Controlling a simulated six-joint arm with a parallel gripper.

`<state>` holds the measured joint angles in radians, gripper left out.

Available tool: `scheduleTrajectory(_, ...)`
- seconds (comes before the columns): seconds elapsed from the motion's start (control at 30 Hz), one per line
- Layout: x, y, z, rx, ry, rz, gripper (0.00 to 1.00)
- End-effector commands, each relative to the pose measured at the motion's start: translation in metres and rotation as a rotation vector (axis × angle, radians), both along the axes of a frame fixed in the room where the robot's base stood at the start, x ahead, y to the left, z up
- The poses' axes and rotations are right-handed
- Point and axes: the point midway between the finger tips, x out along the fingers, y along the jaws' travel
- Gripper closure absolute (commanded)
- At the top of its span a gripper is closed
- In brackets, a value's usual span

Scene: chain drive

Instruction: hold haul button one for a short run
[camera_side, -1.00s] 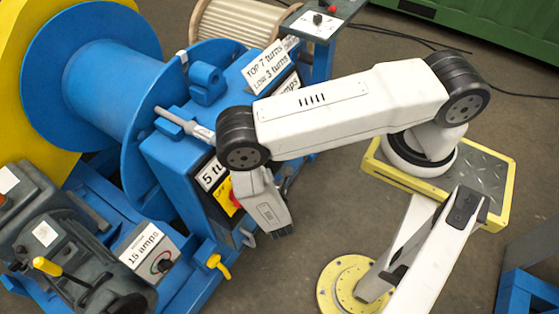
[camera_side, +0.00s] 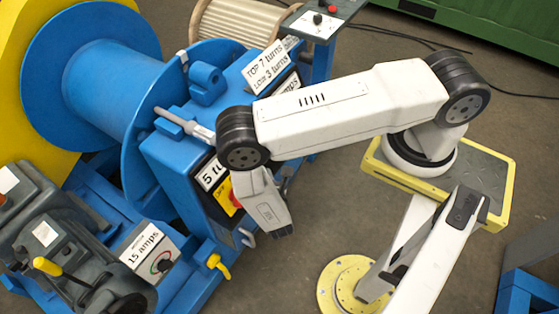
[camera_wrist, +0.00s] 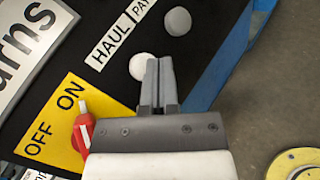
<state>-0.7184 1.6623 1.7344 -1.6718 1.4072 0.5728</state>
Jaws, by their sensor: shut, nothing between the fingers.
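In the wrist view a pale round button (camera_wrist: 143,66) sits on a black panel below the HAUL label (camera_wrist: 118,38). A grey round button (camera_wrist: 178,21) sits farther up, near a partly cut-off PAY label. My gripper (camera_wrist: 158,62) is shut and empty, its fingertips overlapping the right edge of the pale button. I cannot tell whether they touch it. In the side view my gripper (camera_side: 282,232) points down in front of the blue machine's panel, and the arm hides the buttons.
A red switch handle (camera_wrist: 83,132) on a yellow OFF/ON plate (camera_wrist: 48,135) stands left of my gripper. The blue drum (camera_side: 105,75) and a "15 amps" box (camera_side: 148,250) are at the left. A yellow lever (camera_side: 219,265) sticks out low.

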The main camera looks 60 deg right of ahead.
Motion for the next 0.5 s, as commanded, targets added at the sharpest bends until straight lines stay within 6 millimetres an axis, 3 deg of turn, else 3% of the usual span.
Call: scheduleTrajectory(0.5,0.0071,0.0000,-0.0036,0.000,0.000,0.000,1.00)
